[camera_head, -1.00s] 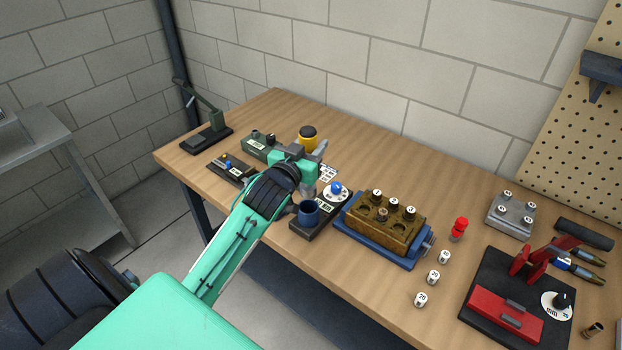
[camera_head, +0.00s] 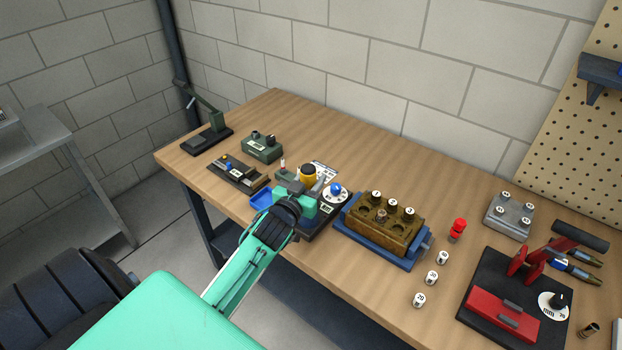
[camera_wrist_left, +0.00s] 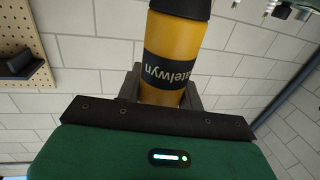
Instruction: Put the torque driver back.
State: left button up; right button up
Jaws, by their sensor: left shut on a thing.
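The torque driver (camera_head: 308,171) has a yellow body and a dark cap. My left gripper (camera_head: 306,186) is shut on it above the dark base (camera_head: 315,228) with the white dial and blue knob (camera_head: 335,188). In the left wrist view the yellow driver (camera_wrist_left: 175,40), with a black lettered band, stands between the two dark fingers (camera_wrist_left: 162,92). Its lower end is hidden by my gripper. The blue cup on the dark base is hidden behind my gripper and arm, so I cannot tell whether the driver touches it. My right gripper is not in view.
A brown block on a blue base (camera_head: 385,222) stands just right of my gripper. A blue tray (camera_head: 262,199) and a dark fixture (camera_head: 238,172) lie to the left. A green box (camera_head: 261,147) is behind. Small white numbered pieces (camera_head: 431,278) and a red-black press (camera_head: 500,315) are further right.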

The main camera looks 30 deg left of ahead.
pick_arm(q)
jog(key=shift+f, duration=0.1)
jog(key=o, duration=1.1)
jog(key=shift+s, duration=0.1)
jog(key=shift+s, duration=0.35)
jog(key=shift+s+d+b, duration=0.25)
jog(key=shift+s+b, duration=0.25)
jog(key=shift+s, duration=1.35)
jog(key=shift+s+d+b, duration=0.2)
jog(key=shift+s+b, duration=0.3)
jog(key=shift+s, duration=1.3)
jog(key=shift+s+d+b, duration=0.25)
jog(key=shift+s+b, duration=0.25)
jog(key=shift+s, duration=1.35)
